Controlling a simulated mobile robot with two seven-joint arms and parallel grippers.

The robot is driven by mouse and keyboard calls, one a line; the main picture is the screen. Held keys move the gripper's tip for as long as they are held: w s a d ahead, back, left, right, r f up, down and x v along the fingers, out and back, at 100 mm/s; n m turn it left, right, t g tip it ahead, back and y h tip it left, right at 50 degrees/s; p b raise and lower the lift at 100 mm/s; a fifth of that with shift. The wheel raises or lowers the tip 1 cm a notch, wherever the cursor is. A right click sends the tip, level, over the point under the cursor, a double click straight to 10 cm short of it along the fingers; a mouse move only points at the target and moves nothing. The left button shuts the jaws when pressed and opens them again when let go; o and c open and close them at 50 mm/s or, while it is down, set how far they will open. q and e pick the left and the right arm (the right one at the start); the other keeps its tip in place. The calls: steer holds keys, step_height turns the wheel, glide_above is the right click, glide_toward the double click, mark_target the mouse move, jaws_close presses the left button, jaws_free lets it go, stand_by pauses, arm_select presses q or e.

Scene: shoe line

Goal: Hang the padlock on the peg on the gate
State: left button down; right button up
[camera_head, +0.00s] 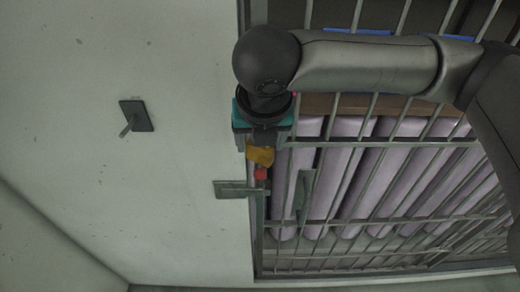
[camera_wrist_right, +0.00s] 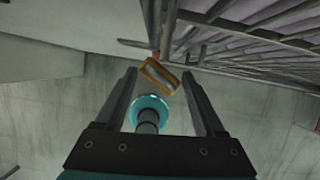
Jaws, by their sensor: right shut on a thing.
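The padlock (camera_head: 260,156) is a small yellow-orange body at the tip of my right gripper (camera_head: 262,146). A small red piece (camera_head: 260,174), likely the peg, is at the gate's left edge just below the padlock in the head view. I cannot tell whether they touch. The shackle cannot be made out. The barred gate (camera_head: 375,143) fills the right side. My left gripper is not in view.
A grey latch plate (camera_head: 232,189) projects left from the gate edge just below the red piece, and a grey handle (camera_head: 304,190) is on the bars. A dark plate with a short lever (camera_head: 137,115) is on the pale wall at left. Lilac rolls lie behind the bars.

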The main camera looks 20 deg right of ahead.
steer(key=shift+w+d+f+b, duration=0.1)
steer(key=shift+w+d+b, duration=0.1)
steer(key=shift+w+b, duration=0.45)
steer(key=shift+w+d+b, duration=0.25)
steer(key=shift+w+b, duration=0.1)
steer(key=shift+w, duration=0.5)
steer(key=shift+w+d+f+b, duration=0.1)
steer(key=shift+w+d+b, duration=0.1)
steer(key=shift+w+b, duration=0.45)
steer(key=shift+w, duration=0.3)
steer(key=shift+w+d+f+p, duration=0.15)
steer(key=shift+w+p, duration=0.25)
steer(key=shift+p, duration=0.3)
steer(key=shift+w+f+p, duration=0.1)
steer(key=shift+f+p, duration=0.1)
steer(key=shift+p, duration=0.25)
